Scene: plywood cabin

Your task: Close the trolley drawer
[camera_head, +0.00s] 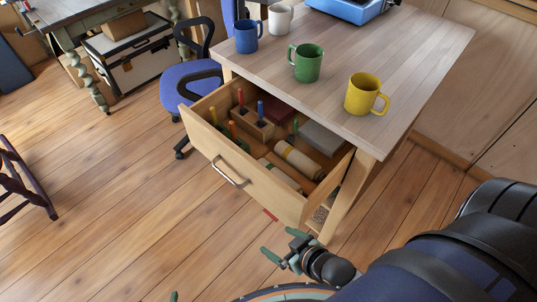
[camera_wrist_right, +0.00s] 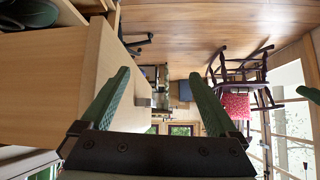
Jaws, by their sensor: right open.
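The wooden trolley (camera_head: 400,60) has its drawer (camera_head: 240,170) pulled well out toward the lower left. The drawer front carries a metal bar handle (camera_head: 230,172). My right gripper (camera_head: 283,245) is open and empty, just in front of the drawer's near right corner, apart from the handle. In the right wrist view the open green fingers (camera_wrist_right: 160,85) have the pale drawer front (camera_wrist_right: 45,85) close on their left. I cannot tell whether they touch it. Only a small green tip at the bottom edge of the head view may be my left gripper (camera_head: 173,296).
The drawer holds wooden blocks with coloured handles, rolls and a grey box (camera_head: 323,138). Blue (camera_head: 247,37), white (camera_head: 280,19), green (camera_head: 307,63) and yellow (camera_head: 362,94) mugs stand on top. A blue chair (camera_head: 192,88) stands behind the drawer.

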